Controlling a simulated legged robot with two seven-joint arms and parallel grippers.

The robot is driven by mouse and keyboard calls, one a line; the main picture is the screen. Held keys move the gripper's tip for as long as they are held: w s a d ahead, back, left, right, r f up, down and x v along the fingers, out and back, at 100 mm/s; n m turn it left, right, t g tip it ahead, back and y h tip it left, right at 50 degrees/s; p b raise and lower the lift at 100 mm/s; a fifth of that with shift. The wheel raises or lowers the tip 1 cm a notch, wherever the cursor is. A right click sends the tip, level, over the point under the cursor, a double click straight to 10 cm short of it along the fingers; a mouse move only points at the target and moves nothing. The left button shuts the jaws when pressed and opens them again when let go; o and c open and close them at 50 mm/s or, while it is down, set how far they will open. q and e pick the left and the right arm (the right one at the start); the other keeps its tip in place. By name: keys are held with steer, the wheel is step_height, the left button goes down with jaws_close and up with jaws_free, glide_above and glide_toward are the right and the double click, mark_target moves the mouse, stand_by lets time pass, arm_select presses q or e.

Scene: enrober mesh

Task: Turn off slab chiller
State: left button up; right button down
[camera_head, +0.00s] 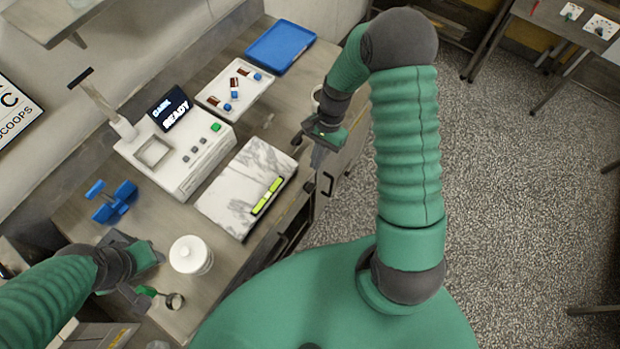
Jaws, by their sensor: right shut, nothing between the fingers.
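A white marble slab (232,203) lies on the bench, with a lit yellow-green bar (267,196) along its right side. It looks like the slab chiller; I cannot make out a switch on it. My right gripper (317,158) is shut and empty, up and to the right of the slab, over the bench's front edge. It appears apart from the slab. My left gripper (148,275) is at the lower left, beside a white lidded jar. Its fingers are not clear enough to tell open from shut.
A white machine (190,145) with a lit screen reading "READY" and a green button stands behind the slab. Around it are a blue tray (281,46), a white tray of small pieces (213,98), a blue object (113,202), the jar (190,254) and a ring tool (174,301).

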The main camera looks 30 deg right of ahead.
steer(key=p, duration=0.1)
glide_above(310, 188)
steer(key=d, duration=0.2)
step_height(310, 188, down, 5)
steer(key=shift+w+r, duration=0.1)
steer(key=x, duration=0.3)
steer(key=shift+w+a+p, duration=0.15)
steer(key=shift+w+p, duration=0.15)
steer(key=shift+p, duration=0.1)
arm_select(q)
steer(key=shift+v, duration=1.2)
steer(key=shift+s+d, duration=0.1)
steer(key=shift+s, duration=0.15)
arm_select(e)
steer(key=shift+s, duration=0.1)
steer(key=shift+f, duration=0.25)
